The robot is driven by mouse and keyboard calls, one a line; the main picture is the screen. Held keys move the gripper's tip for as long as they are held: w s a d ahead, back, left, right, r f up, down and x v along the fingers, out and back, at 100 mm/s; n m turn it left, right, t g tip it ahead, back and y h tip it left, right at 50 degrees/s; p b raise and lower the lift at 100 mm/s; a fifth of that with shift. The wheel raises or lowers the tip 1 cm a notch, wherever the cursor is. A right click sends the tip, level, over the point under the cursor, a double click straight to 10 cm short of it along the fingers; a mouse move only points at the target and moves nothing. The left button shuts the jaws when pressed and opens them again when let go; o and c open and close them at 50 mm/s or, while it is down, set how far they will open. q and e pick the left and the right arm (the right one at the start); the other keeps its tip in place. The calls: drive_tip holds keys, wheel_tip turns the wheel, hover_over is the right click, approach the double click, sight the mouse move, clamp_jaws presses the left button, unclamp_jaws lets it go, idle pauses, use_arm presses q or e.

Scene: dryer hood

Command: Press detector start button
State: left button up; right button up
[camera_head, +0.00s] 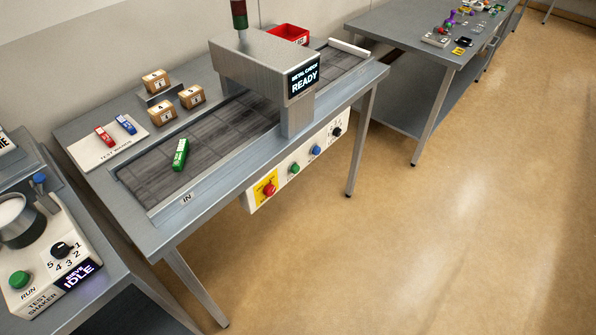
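The metal detector (250,62) stands as a grey hood over a conveyor belt (146,178). Its screen (303,76) reads "METAL CHECK READY". On the white front panel (324,154) under the belt are a green button (294,168), a red button on a yellow plate (269,189), a blue button (316,151) and a black knob (337,131). The labels by the buttons are too small to read. A green test piece (181,155) lies on the belt near the "IN" end. Neither of my grippers is in view.
A test shaker (52,250) with its own green button (19,279) stands at the lower left. Small boxes (162,112), a white plate (107,150) with red and blue pieces, and a red bin (289,34) sit behind the belt. The floor (430,230) in front is clear.

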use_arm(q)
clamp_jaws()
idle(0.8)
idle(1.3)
